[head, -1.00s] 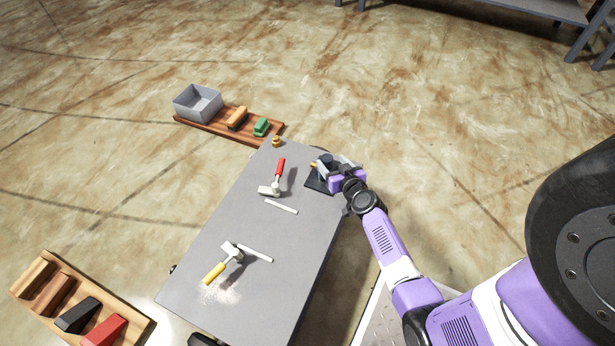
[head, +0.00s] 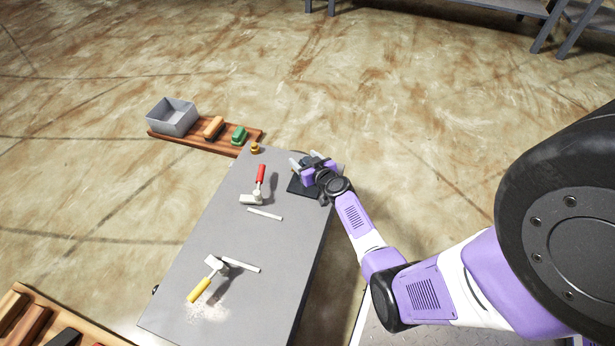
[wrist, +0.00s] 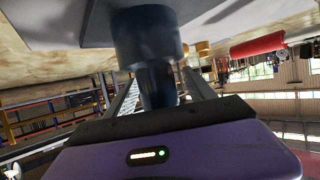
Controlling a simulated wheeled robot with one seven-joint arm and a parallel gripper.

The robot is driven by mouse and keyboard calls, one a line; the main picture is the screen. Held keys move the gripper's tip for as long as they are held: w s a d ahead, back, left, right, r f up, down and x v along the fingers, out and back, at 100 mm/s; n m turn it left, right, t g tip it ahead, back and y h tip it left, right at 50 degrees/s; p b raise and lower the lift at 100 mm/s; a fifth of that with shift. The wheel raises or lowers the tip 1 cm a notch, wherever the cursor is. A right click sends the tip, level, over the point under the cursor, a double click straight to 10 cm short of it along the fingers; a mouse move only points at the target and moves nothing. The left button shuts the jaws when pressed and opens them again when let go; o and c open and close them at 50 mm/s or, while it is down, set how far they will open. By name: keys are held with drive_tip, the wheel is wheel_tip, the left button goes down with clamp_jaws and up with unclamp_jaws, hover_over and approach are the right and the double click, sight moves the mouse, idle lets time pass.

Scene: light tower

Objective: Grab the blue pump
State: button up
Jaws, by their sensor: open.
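The blue pump (wrist: 147,50) is a dark blue stepped cylinder, close up in the wrist view. Its narrower part lies between the two fingers of my gripper (wrist: 160,88). The fingers are open, one on each side of it, and I cannot tell whether either touches it. In the head view my gripper (head: 304,161) is at the far right end of the grey table, above a dark square pad (head: 297,186). There the gripper mostly hides the pump.
The grey table (head: 215,225) holds a red-handled hammer (head: 260,176), a yellow-handled hammer (head: 203,287), white rods and a small brass piece (head: 256,147). Beyond it, a wooden board (head: 190,142) carries a grey bin (head: 172,118) and orange and green blocks.

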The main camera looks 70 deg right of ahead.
drive_tip(key=shift+w+d, duration=0.1)
clamp_jaws()
drive_tip(key=shift+d+r, duration=0.1)
drive_tip(key=shift+r, duration=0.05)
idle(0.3)
drive_tip(key=shift+r, duration=0.1)
